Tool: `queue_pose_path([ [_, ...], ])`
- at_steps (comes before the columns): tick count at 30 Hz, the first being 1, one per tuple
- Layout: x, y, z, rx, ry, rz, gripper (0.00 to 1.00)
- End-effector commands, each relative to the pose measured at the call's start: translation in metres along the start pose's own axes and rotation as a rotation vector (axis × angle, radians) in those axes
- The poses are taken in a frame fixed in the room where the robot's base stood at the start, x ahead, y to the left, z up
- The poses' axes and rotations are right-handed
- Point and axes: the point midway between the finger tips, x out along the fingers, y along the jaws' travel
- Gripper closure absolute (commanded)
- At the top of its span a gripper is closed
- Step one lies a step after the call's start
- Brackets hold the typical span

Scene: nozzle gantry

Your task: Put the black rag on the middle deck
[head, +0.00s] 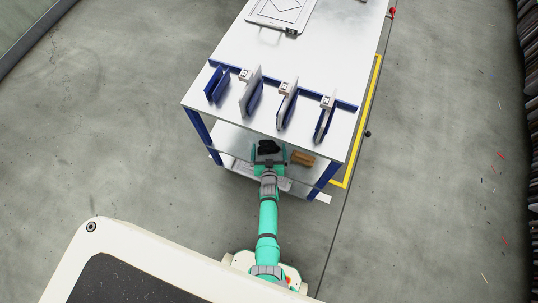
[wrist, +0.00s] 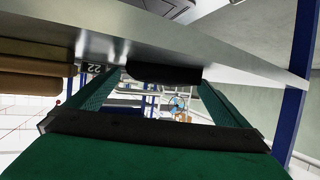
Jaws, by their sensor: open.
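The black rag (head: 268,147) is a small dark bundle at the front of the middle deck (head: 232,137), under the worktop's front edge. It also shows in the wrist view (wrist: 165,73), against the pale deck surface, which fills the upper part of that picture. My gripper (head: 269,156) reaches in at the front of this deck, with its green fingers spread on either side of the rag. In the wrist view the open fingers (wrist: 163,88) have the rag between their far ends. I cannot tell whether a finger touches it.
A brown block (head: 302,158) lies on the deck just right of my gripper, and it shows at the left in the wrist view (wrist: 30,70). The worktop (head: 290,50) overhangs close above, with blue posts (head: 323,177) at the corners. A lower shelf lies beneath.

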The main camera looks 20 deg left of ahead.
Motion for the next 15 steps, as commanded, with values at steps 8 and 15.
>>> queue_pose_path([
  [8, -0.042, 0.001, 0.003, 0.0, -0.003, 0.001, 0.0],
  [15, -0.082, 0.001, 0.002, 0.0, -0.003, 0.001, 0.0],
])
